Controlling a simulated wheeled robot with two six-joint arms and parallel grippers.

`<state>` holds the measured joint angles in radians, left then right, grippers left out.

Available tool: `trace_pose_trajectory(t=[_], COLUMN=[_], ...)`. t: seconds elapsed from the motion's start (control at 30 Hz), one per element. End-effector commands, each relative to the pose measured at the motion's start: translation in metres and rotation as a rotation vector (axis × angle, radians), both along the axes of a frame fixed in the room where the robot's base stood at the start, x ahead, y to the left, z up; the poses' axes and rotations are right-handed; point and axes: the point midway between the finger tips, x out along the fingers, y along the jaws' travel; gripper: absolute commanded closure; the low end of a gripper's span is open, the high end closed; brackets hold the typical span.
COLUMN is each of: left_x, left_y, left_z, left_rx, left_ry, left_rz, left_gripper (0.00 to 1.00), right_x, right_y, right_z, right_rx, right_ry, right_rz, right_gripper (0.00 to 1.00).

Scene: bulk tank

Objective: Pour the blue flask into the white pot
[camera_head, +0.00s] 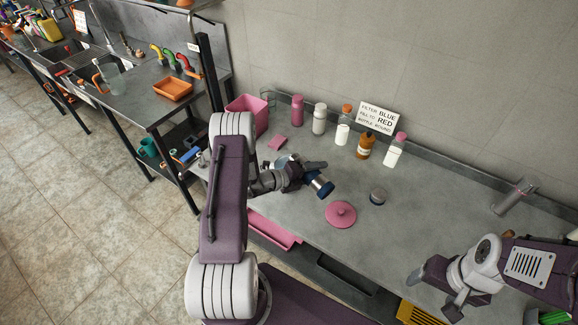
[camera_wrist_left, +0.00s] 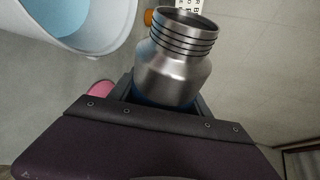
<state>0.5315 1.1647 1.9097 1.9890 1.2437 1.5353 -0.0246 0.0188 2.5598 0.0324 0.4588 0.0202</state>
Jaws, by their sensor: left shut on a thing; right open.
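The blue flask (camera_head: 322,187) is in my left gripper (camera_head: 312,176), tilted above the counter. In the left wrist view the flask's bare steel neck and open mouth (camera_wrist_left: 182,38) show, with its blue body between the fingers. The white pot (camera_wrist_left: 118,36) shows at the upper left of that view, light blue inside and beside the flask mouth. In the head view the pot is mostly hidden behind my left gripper. No stream from the flask is visible. My right gripper (camera_head: 436,291) is open and empty at the counter's front right.
A pink lid (camera_head: 340,215) and a small grey-blue cap (camera_head: 377,197) lie on the counter right of the flask. Several bottles (camera_head: 343,132) and a sign (camera_head: 378,118) stand along the back. A pink bin (camera_head: 247,113) and sponge (camera_head: 277,143) are left. The counter's right middle is clear.

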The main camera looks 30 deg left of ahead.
Motion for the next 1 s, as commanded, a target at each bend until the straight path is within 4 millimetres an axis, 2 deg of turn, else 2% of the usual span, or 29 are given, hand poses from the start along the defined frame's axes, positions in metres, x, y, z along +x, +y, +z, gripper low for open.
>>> trace_pose_trajectory(t=[0.23,0.33,0.37,0.43,0.5,0.63,0.67,0.7,0.77,0.87,1.0], left_x=[-0.005,-0.003,-0.002,-0.001,0.0,0.001,0.001,0.002,0.002,0.001,0.0], left_y=[-0.015,-0.01,-0.008,-0.004,-0.001,0.003,0.004,0.005,0.006,0.0,-0.001], left_z=[-0.018,-0.036,-0.029,-0.026,-0.004,0.018,-0.001,-0.007,-0.011,-0.005,-0.018], left_rx=[0.144,0.284,0.329,0.43,0.476,0.569,0.605,0.651,0.714,0.858,0.96], left_ry=[-0.049,-0.099,-0.117,-0.152,-0.169,-0.202,-0.213,-0.229,-0.253,-0.304,-0.34], left_rz=[-0.002,-0.001,0.0,0.0,0.001,0.0,0.0,0.0,-0.002,-0.001,-0.001], left_gripper=[1.0,1.0,1.0,1.0,1.0,1.0,1.0,1.0,1.0,1.0,1.0], right_x=[0.0,0.0,0.0,0.0,0.0,0.0,0.0,0.0,0.0,0.0,0.0], right_y=[0.0,0.0,0.0,0.0,0.0,0.0,0.0,0.0,0.0,0.0,0.0], right_z=[-0.012,-0.03,-0.025,-0.027,-0.01,0.002,-0.019,-0.03,-0.04,-0.055,-0.08], right_rx=[0.0,0.0,0.0,0.0,0.0,0.0,0.0,0.0,0.0,0.0,0.0], right_ry=[0.0,0.0,0.001,0.001,0.001,0.0,-0.002,-0.001,0.001,0.001,0.001], right_rz=[0.0,0.0,0.0,0.0,0.0,0.0,0.0,0.0,0.0,0.0,0.0], right_gripper=[0.24,0.24,0.24,0.24,0.24,0.24,0.24,0.24,0.24,0.24,0.24])
